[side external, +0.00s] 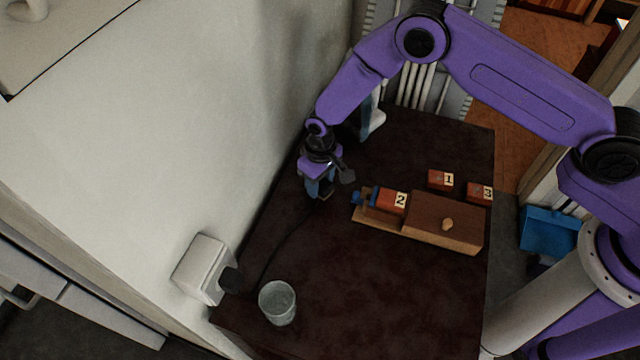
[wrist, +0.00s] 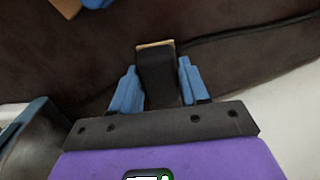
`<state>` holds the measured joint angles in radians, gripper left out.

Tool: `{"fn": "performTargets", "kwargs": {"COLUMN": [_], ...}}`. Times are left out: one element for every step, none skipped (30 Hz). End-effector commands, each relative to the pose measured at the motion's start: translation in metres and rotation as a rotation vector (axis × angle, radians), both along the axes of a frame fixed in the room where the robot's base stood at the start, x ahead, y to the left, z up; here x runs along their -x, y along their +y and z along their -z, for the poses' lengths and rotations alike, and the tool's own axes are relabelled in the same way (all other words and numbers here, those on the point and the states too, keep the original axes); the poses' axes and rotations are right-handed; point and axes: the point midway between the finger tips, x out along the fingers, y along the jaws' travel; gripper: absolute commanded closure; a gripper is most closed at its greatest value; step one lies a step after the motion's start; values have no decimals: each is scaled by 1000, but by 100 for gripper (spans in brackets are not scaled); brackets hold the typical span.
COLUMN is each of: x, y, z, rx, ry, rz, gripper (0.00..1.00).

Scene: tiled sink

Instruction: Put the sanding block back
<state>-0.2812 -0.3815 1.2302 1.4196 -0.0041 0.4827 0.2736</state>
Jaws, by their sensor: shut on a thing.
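My gripper (side external: 320,189) is low over the dark tabletop, left of the wooden stand, near the wall. In the wrist view my gripper (wrist: 157,85) has its blue fingers on both sides of a dark block with a tan edge, which looks like the sanding block (wrist: 156,72). It is held between the fingers. In the side view the block is mostly hidden by the gripper. I cannot tell whether it touches the table.
A wooden stand (side external: 450,220) holds a red block marked 2 (side external: 392,200) and a blue part. Red blocks 1 (side external: 440,180) and 3 (side external: 480,192) lie behind it. A glass (side external: 277,303), a black cable (side external: 275,250) and a white wall box (side external: 203,268) are at front left. The front middle is clear.

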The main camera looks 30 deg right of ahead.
Motion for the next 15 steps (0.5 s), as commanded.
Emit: {"fn": "performTargets", "kwargs": {"x": [0, 0, 0, 0, 0, 0, 0, 0, 0, 0, 0, 0, 0, 0, 0], "y": [0, 0, 0, 0, 0, 0, 0, 0, 0, 0, 0, 0, 0, 0, 0], "z": [7, 10, 13, 14, 15, 16, 16, 16, 15, 15, 15, 15, 16, 16, 17], "rx": [0, 0, 0, -2, -2, -2, -2, -2, -2, -2, -2, -2, -2, -2, -2], "ry": [0, 0, -1, -1, -2, -2, -2, -2, -2, -2, -2, -2, -2, -2, -1], "rz": [0, 0, 0, 0, 0, 0, 0, 0, 0, 0, 0, 0, 0, 0, 0], "gripper": [84, 84, 84, 84, 84, 84, 84, 84, 84, 84, 84, 84, 84, 84, 84]}}
